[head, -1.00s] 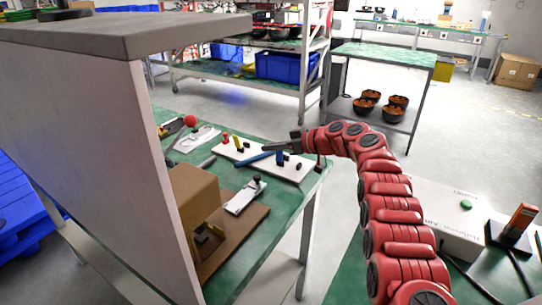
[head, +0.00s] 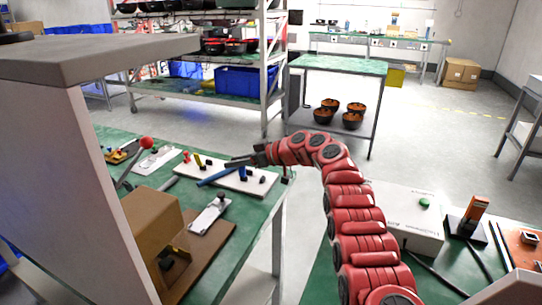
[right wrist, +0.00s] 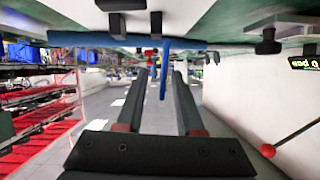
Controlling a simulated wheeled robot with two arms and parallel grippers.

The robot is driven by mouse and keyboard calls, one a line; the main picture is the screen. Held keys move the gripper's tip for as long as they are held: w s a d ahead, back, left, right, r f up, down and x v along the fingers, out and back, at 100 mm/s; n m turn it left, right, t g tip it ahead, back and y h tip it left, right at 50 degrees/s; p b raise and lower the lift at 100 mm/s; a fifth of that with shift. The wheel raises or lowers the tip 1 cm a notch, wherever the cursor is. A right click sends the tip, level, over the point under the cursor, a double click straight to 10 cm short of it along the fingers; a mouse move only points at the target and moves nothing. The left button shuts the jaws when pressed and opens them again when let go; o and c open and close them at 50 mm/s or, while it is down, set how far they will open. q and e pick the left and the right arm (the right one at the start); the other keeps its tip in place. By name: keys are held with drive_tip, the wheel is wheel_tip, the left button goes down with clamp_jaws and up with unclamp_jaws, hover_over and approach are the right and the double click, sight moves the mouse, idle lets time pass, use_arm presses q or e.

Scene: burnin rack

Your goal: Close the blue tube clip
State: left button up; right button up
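A white board (head: 228,178) lies on the green table. It carries a blue tube (head: 214,178), a yellow upright part (head: 196,160), a red part (head: 186,157) and several small black parts. Which part is the blue tube's clip, and whether it is open or shut, I cannot tell. My left gripper is not in view.
A brown box (head: 152,225) and a small white clamp plate (head: 209,214) stand nearer on the table. A large grey-topped panel (head: 75,170) blocks the left side. A red ball on a rod (head: 146,143) rises at the far left of the table.

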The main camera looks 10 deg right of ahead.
drive_tip(key=v, duration=1.6)
drive_tip(key=shift+s+d+p, duration=0.15)
drive_tip(key=shift+p, duration=0.25)
drive_tip(key=shift+r, duration=0.1)
